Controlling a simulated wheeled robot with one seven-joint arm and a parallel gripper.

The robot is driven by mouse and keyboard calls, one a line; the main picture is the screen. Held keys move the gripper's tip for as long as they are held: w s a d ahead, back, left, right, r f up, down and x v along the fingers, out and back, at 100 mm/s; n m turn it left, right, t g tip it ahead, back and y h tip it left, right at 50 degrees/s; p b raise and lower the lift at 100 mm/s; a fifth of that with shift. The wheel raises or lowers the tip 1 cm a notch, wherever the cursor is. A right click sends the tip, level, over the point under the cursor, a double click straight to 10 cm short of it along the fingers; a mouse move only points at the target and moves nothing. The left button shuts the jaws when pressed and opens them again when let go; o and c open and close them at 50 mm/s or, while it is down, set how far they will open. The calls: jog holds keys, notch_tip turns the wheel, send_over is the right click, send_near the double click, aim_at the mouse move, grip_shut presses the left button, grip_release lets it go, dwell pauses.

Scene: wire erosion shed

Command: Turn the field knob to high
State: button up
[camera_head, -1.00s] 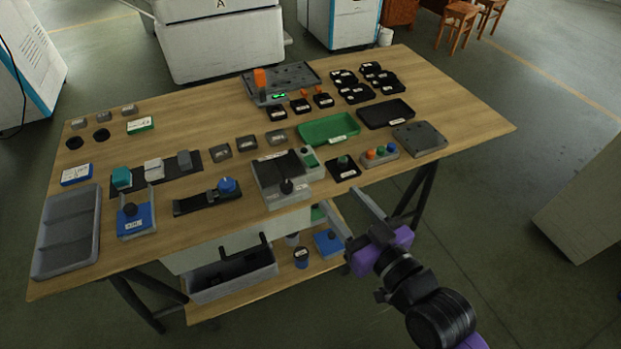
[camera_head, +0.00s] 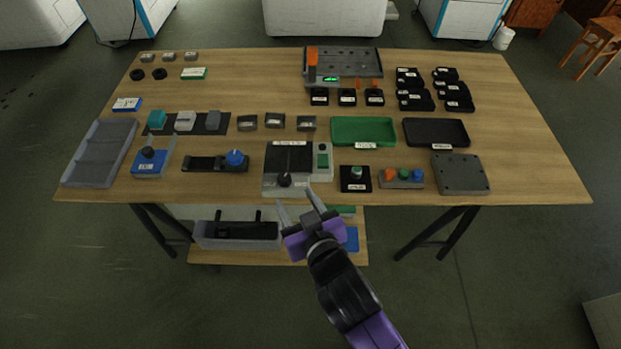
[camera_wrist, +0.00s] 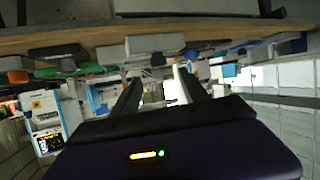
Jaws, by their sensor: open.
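Several knobs stand on the wooden table, and their labels are too small to read, so I cannot tell which is the field knob. A black knob (camera_head: 285,180) sits at the front of a grey unit (camera_head: 299,187) with a dark top plate. A blue knob (camera_head: 235,157) is on a black strip, and another black knob (camera_head: 148,152) is on a blue box, both to the left. My gripper (camera_head: 294,194) is open and empty by the table's front edge, just before the grey unit; it also shows in the wrist view (camera_wrist: 157,82).
Right of the green knob is a grey box with coloured buttons (camera_head: 402,179) and a grey plate (camera_head: 461,174). Green (camera_head: 364,119) and black (camera_head: 436,120) trays lie behind. A divided grey tray (camera_head: 100,125) is at the left. A lower shelf holds a bin (camera_head: 237,243).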

aim_at(286, 183)
jog(key=x, duration=0.8)
jog(key=shift+d, duration=0.15)
jog(key=shift+s, duration=0.1)
grip_shut()
